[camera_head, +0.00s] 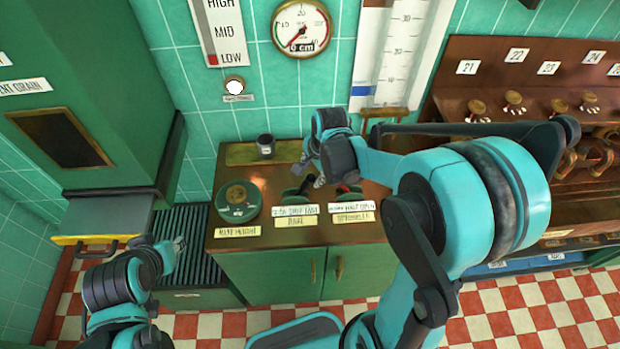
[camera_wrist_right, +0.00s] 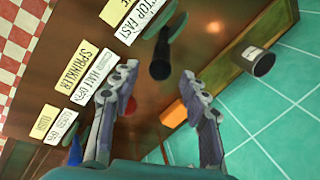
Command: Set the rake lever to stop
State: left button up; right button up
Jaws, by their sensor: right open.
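The rake lever shows in the right wrist view as a dark rod with a black knob (camera_wrist_right: 160,68) rising from a green base. In the head view its base (camera_head: 292,191) is partly covered by my right gripper. Its cream labels (camera_head: 296,211) read stop, slow, fast and rake, though small. My right gripper (camera_head: 315,180) is open above the counter; in its wrist view the black knob lies between the fingertips (camera_wrist_right: 160,76), with no finger visibly closed on it. My left gripper (camera_head: 176,250) is low at left, away from the lever; its finger opening is unclear.
The sprinkler lever with a red knob (camera_head: 342,188) stands close right of the rake lever. A round green dial (camera_head: 237,203) is at the counter's left. A dark cup (camera_head: 265,145) stands behind. A wooden rack (camera_head: 480,80) is at right.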

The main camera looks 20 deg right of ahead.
aim_at(311, 176)
jog(key=b+x, duration=0.1)
jog(key=x, duration=0.4)
jog(key=shift+f, duration=0.15)
grip_shut()
